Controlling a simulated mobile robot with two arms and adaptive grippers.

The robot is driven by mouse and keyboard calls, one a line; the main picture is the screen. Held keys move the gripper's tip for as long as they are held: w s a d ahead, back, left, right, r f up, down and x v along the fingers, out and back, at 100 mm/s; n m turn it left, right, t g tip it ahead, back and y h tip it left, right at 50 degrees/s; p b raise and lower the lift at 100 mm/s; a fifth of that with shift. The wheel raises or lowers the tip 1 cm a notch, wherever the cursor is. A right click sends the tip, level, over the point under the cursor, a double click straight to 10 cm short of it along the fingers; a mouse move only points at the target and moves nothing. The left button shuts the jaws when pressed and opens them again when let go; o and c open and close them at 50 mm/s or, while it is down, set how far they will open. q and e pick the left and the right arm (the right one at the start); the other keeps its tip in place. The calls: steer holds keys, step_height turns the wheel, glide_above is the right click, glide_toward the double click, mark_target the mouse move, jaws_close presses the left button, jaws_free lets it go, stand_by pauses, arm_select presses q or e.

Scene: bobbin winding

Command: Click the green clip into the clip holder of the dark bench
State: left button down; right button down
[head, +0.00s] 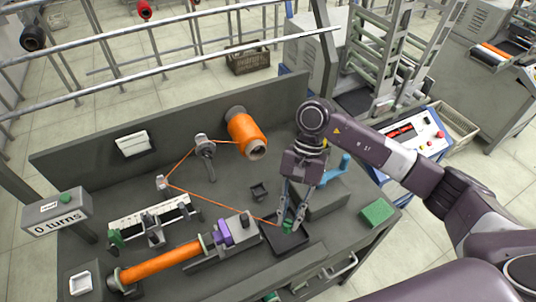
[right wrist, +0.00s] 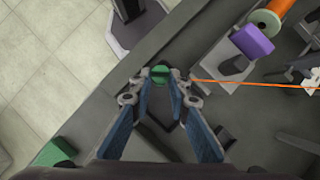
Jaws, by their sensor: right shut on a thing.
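My right gripper (head: 290,222) is shut on the green clip (head: 288,226), low over the dark tray (head: 302,250) at the front right of the dark bench (head: 85,165). In the right wrist view the clip (right wrist: 160,75) sits between the fingertips (right wrist: 160,82). An orange thread (right wrist: 250,84) leads to it. A small dark square fixture (head: 259,191) stands left of the gripper; I cannot tell whether it is the clip holder. My left gripper is not in view.
An orange spool (head: 244,132) feeds the thread past a round tensioner (head: 204,146) and a guide (head: 161,182). A purple block (head: 224,231) and a long orange bobbin (head: 160,262) lie left of the gripper. A green block (head: 377,212) is at the right edge. The counter (head: 57,219) reads 0 turns.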

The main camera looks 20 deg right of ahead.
steer(key=w+a+r+m+t, duration=0.1)
steer(key=w+r+m+t, duration=0.15)
steer(key=w+m, duration=0.3)
steer(key=w+a+r+m+t+y, duration=0.1)
steer(key=w+m+t, duration=0.25)
steer(key=m, duration=0.25)
steer(key=w+a+r+m+t, duration=0.1)
steer(key=w+r+m+t, duration=0.1)
steer(key=w+m, duration=0.4)
steer(key=f+b, duration=0.1)
steer(key=f, duration=0.1)
steer(key=f+b, duration=0.1)
steer(key=f, duration=0.1)
steer(key=f+b, duration=0.2)
steer(key=shift+s+f, duration=0.3)
steer(key=shift+f, duration=0.1)
steer(key=shift+r+p, duration=0.4)
steer(key=shift+f, duration=0.2)
steer(key=shift+f+b, duration=1.75)
steer(key=shift+b, duration=0.1)
